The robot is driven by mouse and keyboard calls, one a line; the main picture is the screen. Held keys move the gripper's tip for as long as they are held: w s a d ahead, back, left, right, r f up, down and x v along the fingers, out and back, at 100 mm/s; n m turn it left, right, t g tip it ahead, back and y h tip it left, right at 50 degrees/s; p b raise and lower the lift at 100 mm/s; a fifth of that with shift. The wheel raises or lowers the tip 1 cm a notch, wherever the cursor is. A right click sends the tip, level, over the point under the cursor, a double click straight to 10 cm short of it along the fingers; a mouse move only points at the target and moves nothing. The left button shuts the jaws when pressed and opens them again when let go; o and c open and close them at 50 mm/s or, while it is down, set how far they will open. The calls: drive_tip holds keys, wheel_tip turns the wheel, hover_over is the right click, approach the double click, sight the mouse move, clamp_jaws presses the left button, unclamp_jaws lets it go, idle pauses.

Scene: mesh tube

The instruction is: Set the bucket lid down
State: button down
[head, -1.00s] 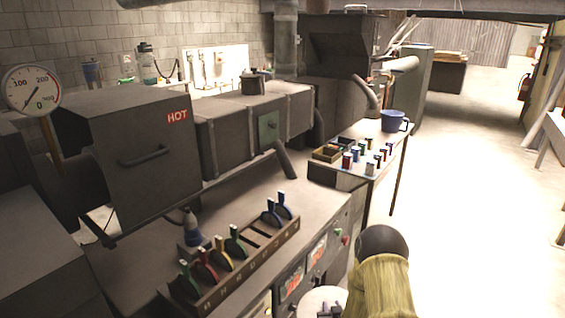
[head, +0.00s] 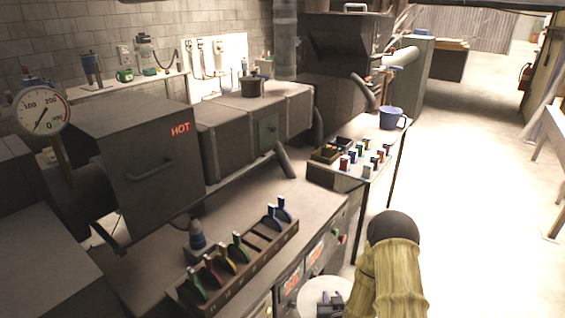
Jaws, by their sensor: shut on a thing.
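The bucket lid (head: 318,287) is a pale round disc at the bottom of the head view, right of the dark machine's front. My gripper (head: 331,306) is the small dark shape at the lid's near side, and it is shut on the lid. My arm in a yellowish sleeve is just right of it and covers part of that area. The bottom of the frame cuts off the lid's near edge. I cannot tell how high the lid is above whatever lies below it.
A lever rack (head: 240,262) stands on the machine bench to the left. A box marked HOT (head: 150,165) is at left.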

drive_tip(key=r+p, duration=0.1)
drive_tip(key=s+r+p, duration=0.1)
drive_tip(key=r, duration=0.1)
drive_tip(key=r+p, duration=0.1)
drive_tip(key=r, duration=0.1)
drive_tip(key=shift+s+r, duration=0.2)
drive_tip(key=shift+s, duration=0.05)
drive_tip(key=shift+f, duration=0.1)
drive_tip(key=s+f, duration=0.6)
drive_tip(key=f, duration=0.5)
drive_tip(key=shift+w+f, duration=0.1)
